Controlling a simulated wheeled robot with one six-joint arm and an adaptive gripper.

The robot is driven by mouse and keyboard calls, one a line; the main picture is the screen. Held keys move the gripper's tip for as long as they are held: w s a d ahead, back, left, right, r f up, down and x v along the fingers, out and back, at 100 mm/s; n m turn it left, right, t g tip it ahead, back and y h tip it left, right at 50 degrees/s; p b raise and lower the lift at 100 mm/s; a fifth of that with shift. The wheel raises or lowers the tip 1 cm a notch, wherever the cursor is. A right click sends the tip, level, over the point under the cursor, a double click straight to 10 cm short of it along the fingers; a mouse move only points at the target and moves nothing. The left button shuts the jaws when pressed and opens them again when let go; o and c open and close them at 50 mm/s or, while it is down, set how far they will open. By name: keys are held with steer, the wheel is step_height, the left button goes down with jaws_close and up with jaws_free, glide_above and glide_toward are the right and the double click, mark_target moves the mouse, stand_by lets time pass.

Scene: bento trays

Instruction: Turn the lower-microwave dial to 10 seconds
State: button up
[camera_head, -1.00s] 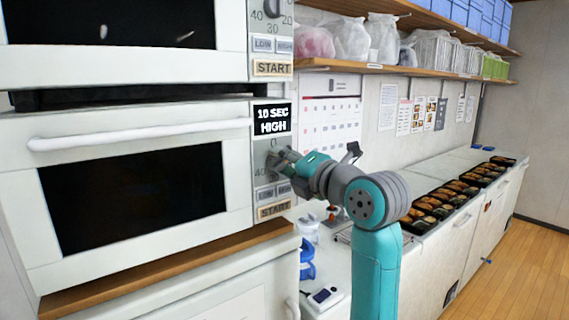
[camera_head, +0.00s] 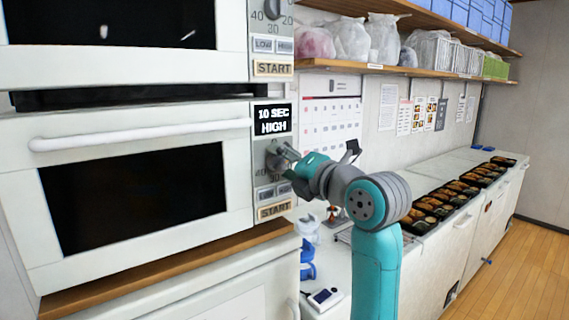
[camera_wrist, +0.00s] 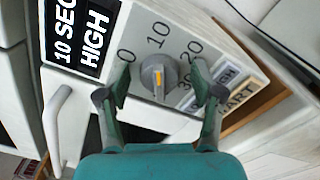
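The lower microwave (camera_head: 240,125) has a small black display (camera_head: 273,121) reading "10 SEC HIGH", also visible in the wrist view (camera_wrist: 80,35). Below it is the grey round dial (camera_head: 274,160). My gripper (camera_head: 288,166) is in front of the dial. In the wrist view its fingers (camera_wrist: 160,88) are open, one on each side of the dial, with visible gaps to the grip.
The LOW/HIGH buttons and START button (camera_head: 274,211) sit just below the dial. The microwave's white door handle (camera_head: 140,134) sticks out at left. The upper microwave (camera_head: 235,60) is directly above. A counter with bento trays (camera_head: 440,207) runs along the right.

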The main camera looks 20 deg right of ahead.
steer(key=shift+s, duration=0.1)
steer(key=v, duration=1.1)
steer(key=shift+s, duration=0.35)
steer(key=shift+d, duration=0.15)
